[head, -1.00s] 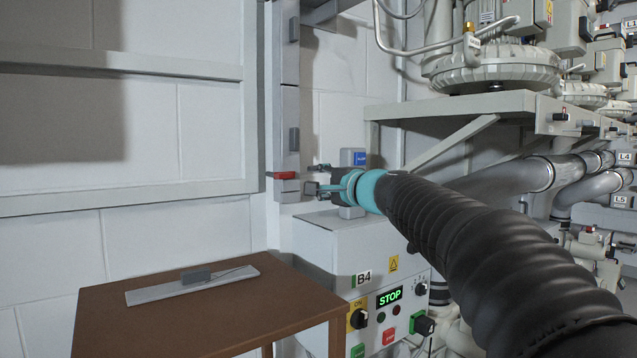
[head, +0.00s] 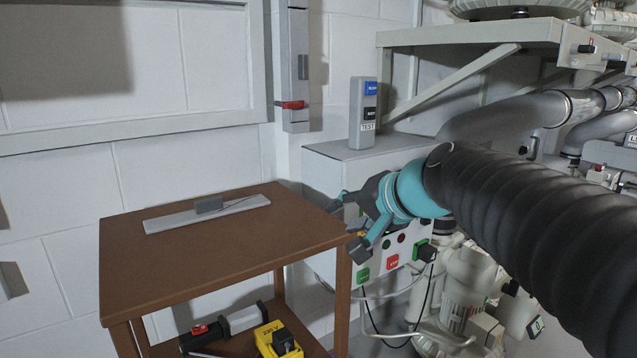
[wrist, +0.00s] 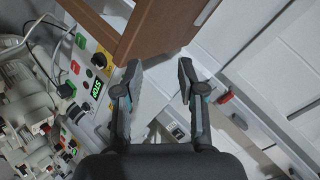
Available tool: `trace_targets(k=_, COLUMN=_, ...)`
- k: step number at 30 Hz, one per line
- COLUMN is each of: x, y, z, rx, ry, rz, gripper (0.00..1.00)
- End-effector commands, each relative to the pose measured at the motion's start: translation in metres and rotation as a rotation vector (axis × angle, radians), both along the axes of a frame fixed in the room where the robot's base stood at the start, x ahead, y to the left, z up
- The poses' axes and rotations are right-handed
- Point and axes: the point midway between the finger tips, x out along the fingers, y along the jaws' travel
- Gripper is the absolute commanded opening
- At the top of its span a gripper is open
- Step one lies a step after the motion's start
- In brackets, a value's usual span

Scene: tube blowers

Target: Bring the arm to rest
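My gripper (wrist: 157,85) shows in the wrist view with its two fingers apart and nothing between them. In the head view my gripper (head: 357,222) is beside the right edge of the brown table, in front of the grey control box. My black sleeved arm reaches to it from the lower right. The gripper hides part of the box's front. It appears clear of the table, though the exact gap is hard to judge.
The brown table (head: 230,250) holds a grey strip (head: 205,214); a yellow device (head: 277,340) and a black-and-white tool (head: 225,325) lie on its lower shelf. The control box (head: 385,150) carries a grey unit (head: 362,112). Pipes and blowers fill the right side.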

Motion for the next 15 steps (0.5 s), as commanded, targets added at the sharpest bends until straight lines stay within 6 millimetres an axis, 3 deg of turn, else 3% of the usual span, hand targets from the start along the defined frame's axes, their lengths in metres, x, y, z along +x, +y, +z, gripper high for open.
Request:
trace_targets(k=1, x=-0.026, y=-0.008, z=-0.015, rx=-0.082, ry=0.019, rz=0.018, gripper=0.4)
trace_targets(k=3, x=-0.059, y=-0.022, z=-0.043, rx=-0.202, ry=0.052, rz=0.046, gripper=0.4)
trace_targets(k=9, x=-0.145, y=-0.066, z=-0.115, rx=-0.519, ry=0.154, rz=0.118, gripper=0.4)
trace_targets(k=15, x=-0.196, y=-0.099, z=-0.159, rx=-0.718, ry=0.224, rz=0.165, gripper=0.4)
